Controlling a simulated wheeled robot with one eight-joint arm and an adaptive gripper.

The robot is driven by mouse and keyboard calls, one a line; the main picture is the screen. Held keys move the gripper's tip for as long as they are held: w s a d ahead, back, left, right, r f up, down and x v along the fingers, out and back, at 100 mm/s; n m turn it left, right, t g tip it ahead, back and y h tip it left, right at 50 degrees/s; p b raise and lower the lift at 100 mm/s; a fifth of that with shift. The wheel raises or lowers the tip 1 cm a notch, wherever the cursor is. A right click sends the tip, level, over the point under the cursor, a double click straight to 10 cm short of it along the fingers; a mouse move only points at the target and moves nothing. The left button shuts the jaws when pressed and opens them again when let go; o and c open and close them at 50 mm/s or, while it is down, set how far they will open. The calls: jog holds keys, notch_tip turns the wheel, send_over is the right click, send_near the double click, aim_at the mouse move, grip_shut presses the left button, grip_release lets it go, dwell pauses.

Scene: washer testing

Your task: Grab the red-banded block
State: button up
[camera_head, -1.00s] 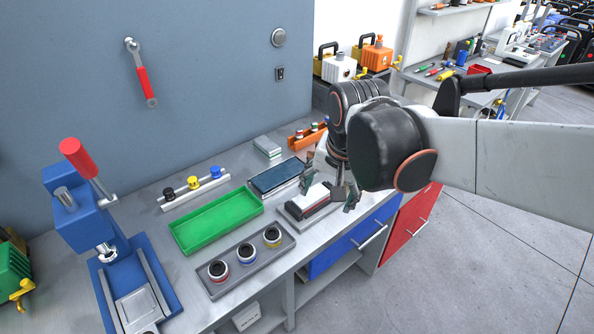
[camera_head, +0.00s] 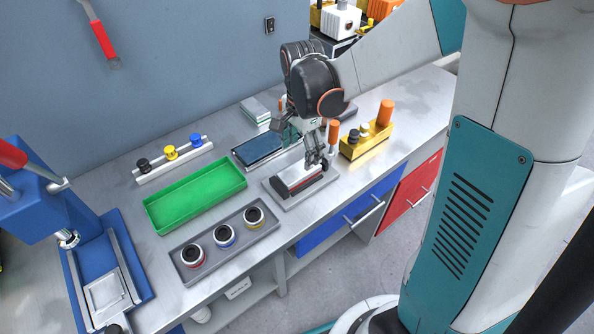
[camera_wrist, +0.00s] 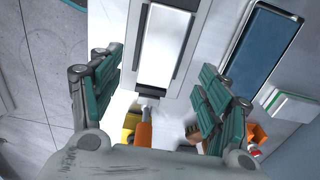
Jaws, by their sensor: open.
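A block with a white top, dark sides and a thin red band (camera_head: 303,180) lies on a grey plate (camera_head: 275,189) near the bench's front edge. In the wrist view its white top (camera_wrist: 167,45) shows at the upper middle, with dark strips along its sides. My gripper (camera_head: 302,146) is open and empty, above the far right end of the block. In the wrist view the green-padded fingers (camera_wrist: 160,80) are spread to either side of the block's line, apart from it. Part of the block's far end is hidden by a finger in the head view.
A blue-topped flat box (camera_head: 258,148) lies just behind the plate. A yellow holder (camera_head: 365,140) with an orange-handled tool stands to the right. A green tray (camera_head: 195,195) and a grey tray (camera_head: 228,243) with three banded round pieces are to the left.

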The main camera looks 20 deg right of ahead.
aim_at(299, 169)
jog(key=f+b, duration=0.3)
jog(key=f, duration=0.5)
jog(key=shift+a+f, duration=0.2)
jog(key=shift+r, duration=0.1)
jog(key=shift+c, duration=0.2)
jog(key=c, duration=1.5)
